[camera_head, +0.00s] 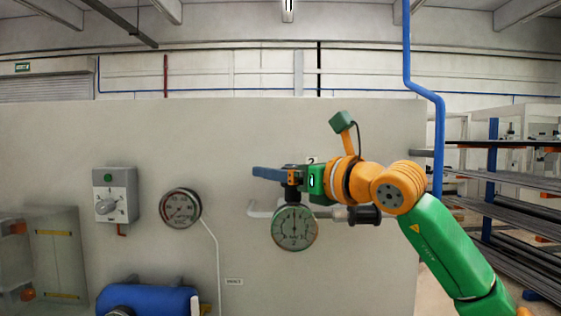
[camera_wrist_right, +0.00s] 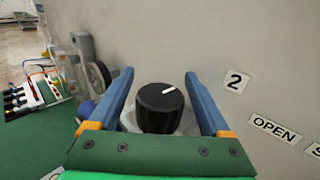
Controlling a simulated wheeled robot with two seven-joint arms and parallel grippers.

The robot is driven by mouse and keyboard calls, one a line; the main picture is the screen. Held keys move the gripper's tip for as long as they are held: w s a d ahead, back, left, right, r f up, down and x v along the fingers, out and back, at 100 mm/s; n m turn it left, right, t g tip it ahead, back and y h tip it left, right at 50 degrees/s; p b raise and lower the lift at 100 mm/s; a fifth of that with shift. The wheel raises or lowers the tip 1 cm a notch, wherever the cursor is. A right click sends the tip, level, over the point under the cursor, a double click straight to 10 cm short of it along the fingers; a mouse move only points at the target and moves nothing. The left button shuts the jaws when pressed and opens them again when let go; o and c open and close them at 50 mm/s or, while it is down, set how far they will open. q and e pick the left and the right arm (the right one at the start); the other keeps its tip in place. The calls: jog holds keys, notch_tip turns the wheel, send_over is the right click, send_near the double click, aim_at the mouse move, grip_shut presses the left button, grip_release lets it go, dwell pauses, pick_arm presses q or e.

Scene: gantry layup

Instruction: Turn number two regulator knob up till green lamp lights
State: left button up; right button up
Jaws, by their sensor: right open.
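The black regulator knob (camera_wrist_right: 160,108) with a white pointer line shows in the right wrist view, beside the label 2 (camera_wrist_right: 237,82). The pointer leans to the upper right. My right gripper (camera_wrist_right: 158,76) is open, with one blue finger on each side of the knob and a visible gap to each. In the head view my right gripper (camera_head: 264,173) is at the wall above a round gauge (camera_head: 294,228), and it hides most of the knob. A green lamp (camera_head: 108,177) sits on a grey box at left; it looks dark green. My left gripper is out of view.
A second gauge (camera_head: 180,208) hangs left of the gripper. The grey box (camera_head: 116,195) also carries a rotary switch. A blue tank (camera_head: 150,300) stands below. An OPEN label (camera_wrist_right: 275,128) is on the panel. Racks (camera_head: 515,185) stand at right.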

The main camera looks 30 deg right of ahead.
jog(key=shift+w, duration=0.1)
jog(key=shift+c, duration=0.3)
grip_shut()
jog(key=shift+d+f+m+h+b, duration=0.1)
jog(key=shift+f+m+h+b, duration=0.1)
jog(key=shift+m+h+b, duration=0.5)
jog(key=shift+r+h+b, duration=0.1)
jog(key=shift+h+b, duration=0.3)
jog(key=shift+d+r, duration=0.15)
jog(key=shift+o, duration=0.3)
grip_release()
